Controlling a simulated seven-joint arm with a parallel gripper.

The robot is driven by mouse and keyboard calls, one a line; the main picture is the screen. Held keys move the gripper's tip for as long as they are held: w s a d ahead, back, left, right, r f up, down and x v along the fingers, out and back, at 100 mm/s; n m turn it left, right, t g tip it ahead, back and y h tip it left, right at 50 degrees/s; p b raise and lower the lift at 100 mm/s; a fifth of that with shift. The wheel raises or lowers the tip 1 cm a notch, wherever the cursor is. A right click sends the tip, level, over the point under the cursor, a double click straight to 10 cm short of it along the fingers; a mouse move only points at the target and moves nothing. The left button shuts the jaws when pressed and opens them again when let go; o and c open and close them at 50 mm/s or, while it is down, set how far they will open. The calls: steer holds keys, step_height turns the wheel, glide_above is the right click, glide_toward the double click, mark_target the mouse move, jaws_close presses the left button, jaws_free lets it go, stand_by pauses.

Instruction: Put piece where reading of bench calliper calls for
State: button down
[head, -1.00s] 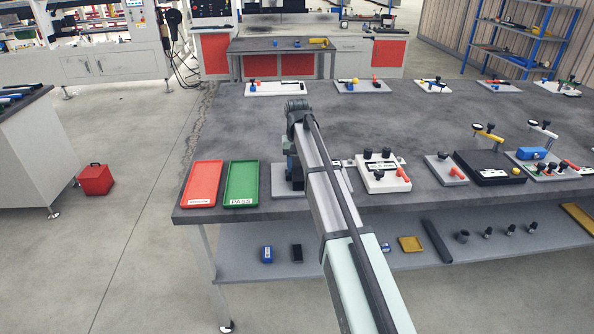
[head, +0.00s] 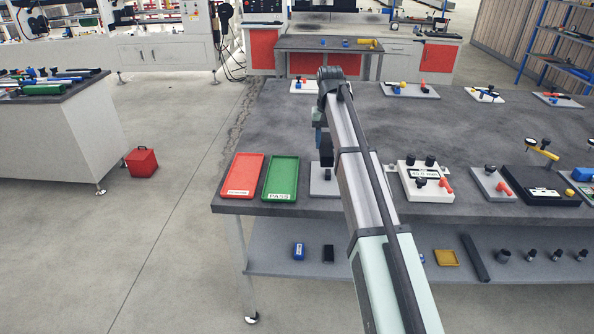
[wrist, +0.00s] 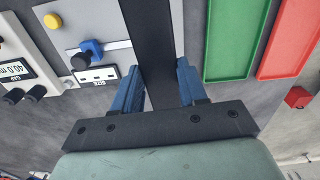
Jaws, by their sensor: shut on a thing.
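My gripper (wrist: 157,72) has its blue fingers shut on a black bar (wrist: 150,22), the piece. The bar runs up out of the wrist view, and its far end is cut off. In the head view my gripper (head: 321,140) hangs above the bench, partly hidden by my arm. A white gauge box (wrist: 22,68) with a display showing about 40.0 mm stands at the left in the wrist view; it also shows in the head view (head: 425,177). A green tray (head: 281,177) marked PASS and a red tray (head: 243,177), its label too small to read, lie on the bench's left end.
A grey plate (wrist: 75,38) with a blue block (wrist: 90,48) and a SIZE label lies beside the bar. Several other fixtures stand to the right and along the bench's back edge. Bare bench (head: 265,130) lies behind the trays. A lower shelf (head: 275,235) holds small parts.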

steer(key=a+n, duration=0.1)
steer(key=a, duration=1.4)
steer(key=m, duration=0.2)
glide_above(282, 178)
steer(key=shift+w+f, duration=0.1)
steer(key=shift+f, duration=5.1)
steer(key=shift+f, duration=0.15)
steer(key=c, duration=0.6)
jaws_free()
step_height(282, 178, up, 12)
steer(key=shift+r, duration=0.2)
